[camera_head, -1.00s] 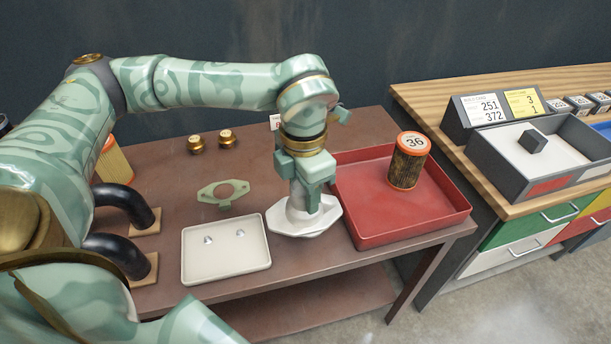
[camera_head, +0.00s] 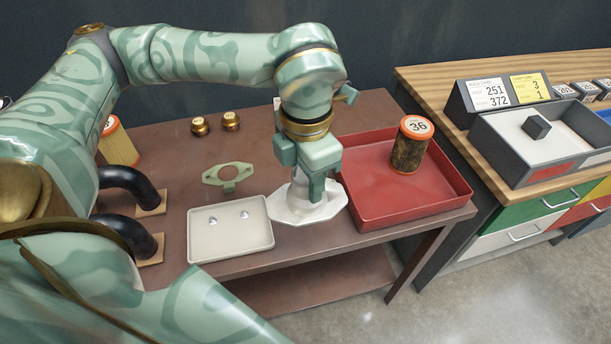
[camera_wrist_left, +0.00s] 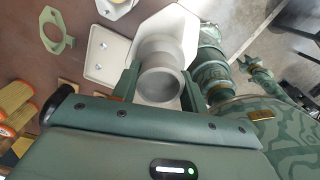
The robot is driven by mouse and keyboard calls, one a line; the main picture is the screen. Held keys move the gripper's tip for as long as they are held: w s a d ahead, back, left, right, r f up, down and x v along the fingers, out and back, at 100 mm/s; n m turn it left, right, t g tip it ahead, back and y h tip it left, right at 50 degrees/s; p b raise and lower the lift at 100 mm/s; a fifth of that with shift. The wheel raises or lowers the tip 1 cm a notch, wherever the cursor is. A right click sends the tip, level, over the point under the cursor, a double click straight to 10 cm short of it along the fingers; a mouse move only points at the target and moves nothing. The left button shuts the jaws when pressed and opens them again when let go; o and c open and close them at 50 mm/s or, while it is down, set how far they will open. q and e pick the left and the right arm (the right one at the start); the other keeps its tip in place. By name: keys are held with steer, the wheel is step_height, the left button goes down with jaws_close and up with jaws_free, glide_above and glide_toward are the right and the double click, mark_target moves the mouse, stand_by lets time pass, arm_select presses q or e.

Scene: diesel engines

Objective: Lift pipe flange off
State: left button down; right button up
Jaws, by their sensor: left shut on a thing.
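A pale grey pipe piece (camera_head: 298,190) stands on a white angular flange plate (camera_head: 290,214) on the brown table. Whether the plate touches the table is hard to tell. A green ring flange with two ears (camera_head: 228,174) lies apart to the left.
A cream tray (camera_head: 215,252) with two small metal pieces lies left of the plate. A red tray (camera_head: 400,222) with filter 36 (camera_head: 409,150) is close on the right. Black bent pipes (camera_head: 130,235) and two brass caps (camera_head: 215,124) stand left. A wooden bench (camera_head: 440,95) is far right.

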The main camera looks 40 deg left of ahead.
arm_select(q)
steer(key=shift+r+p, duration=1.3)
steer(key=shift+r, duration=0.95)
steer(key=shift+f, duration=0.15)
